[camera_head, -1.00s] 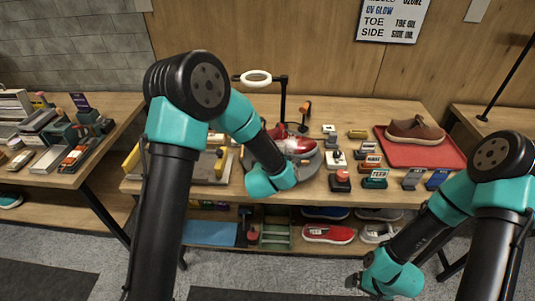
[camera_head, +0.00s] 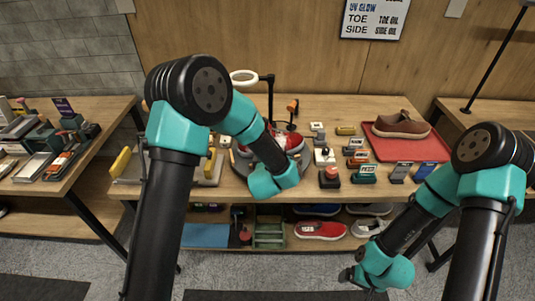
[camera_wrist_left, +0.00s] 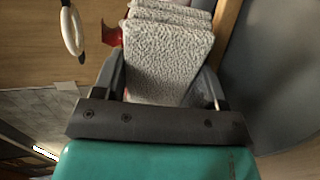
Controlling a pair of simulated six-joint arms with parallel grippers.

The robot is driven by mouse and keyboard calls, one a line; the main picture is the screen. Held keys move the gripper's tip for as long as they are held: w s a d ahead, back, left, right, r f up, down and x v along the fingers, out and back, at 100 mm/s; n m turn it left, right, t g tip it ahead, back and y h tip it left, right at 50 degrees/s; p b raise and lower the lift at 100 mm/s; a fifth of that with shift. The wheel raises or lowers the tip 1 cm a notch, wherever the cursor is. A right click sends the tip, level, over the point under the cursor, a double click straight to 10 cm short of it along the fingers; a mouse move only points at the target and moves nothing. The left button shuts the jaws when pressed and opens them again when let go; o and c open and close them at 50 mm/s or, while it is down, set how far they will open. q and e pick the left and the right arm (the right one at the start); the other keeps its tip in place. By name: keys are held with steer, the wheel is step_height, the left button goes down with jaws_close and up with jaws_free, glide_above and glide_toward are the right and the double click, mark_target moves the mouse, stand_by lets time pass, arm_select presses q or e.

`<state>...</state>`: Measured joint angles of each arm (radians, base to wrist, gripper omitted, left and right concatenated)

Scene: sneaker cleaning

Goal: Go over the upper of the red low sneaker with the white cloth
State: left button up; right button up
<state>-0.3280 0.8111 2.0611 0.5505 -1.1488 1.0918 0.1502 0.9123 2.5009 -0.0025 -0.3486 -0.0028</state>
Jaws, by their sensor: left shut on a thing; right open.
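The red low sneaker (camera_head: 262,147) sits on a round grey stand (camera_head: 241,166) on the middle table, partly hidden by my left arm. A bit of red (camera_wrist_left: 112,34) shows behind the cloth in the left wrist view. My left gripper (camera_wrist_left: 164,78) is shut on the white cloth (camera_wrist_left: 165,58), a rough-textured folded pad. In the head view my left wrist is in front of the sneaker and hides the fingers and cloth; I cannot tell if the cloth touches the upper. My right gripper (camera_head: 347,275) is open and empty, low in front of the table.
A ring lamp (camera_head: 245,77) stands behind the sneaker. Several small blocks and a red-topped button (camera_head: 330,176) lie to its right. A brown shoe (camera_head: 401,125) rests on a red tray (camera_head: 430,152). More shoes, one red (camera_head: 320,230), lie on the lower shelf.

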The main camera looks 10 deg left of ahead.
arm_select(q)
steer(key=shift+w+d, duration=0.15)
steer(key=shift+d, duration=0.85)
steer(key=shift+w+d, duration=0.15)
steer(key=shift+d, duration=0.8)
steer(key=shift+a, duration=0.15)
steer(key=shift+s+a, duration=0.15)
steer(key=shift+a, duration=0.8)
steer(key=shift+s+a, duration=0.15)
steer(key=shift+a, duration=0.85)
steer(key=shift+s+a, duration=0.2)
steer(key=shift+a, duration=1.65)
steer(key=shift+a, duration=0.1)
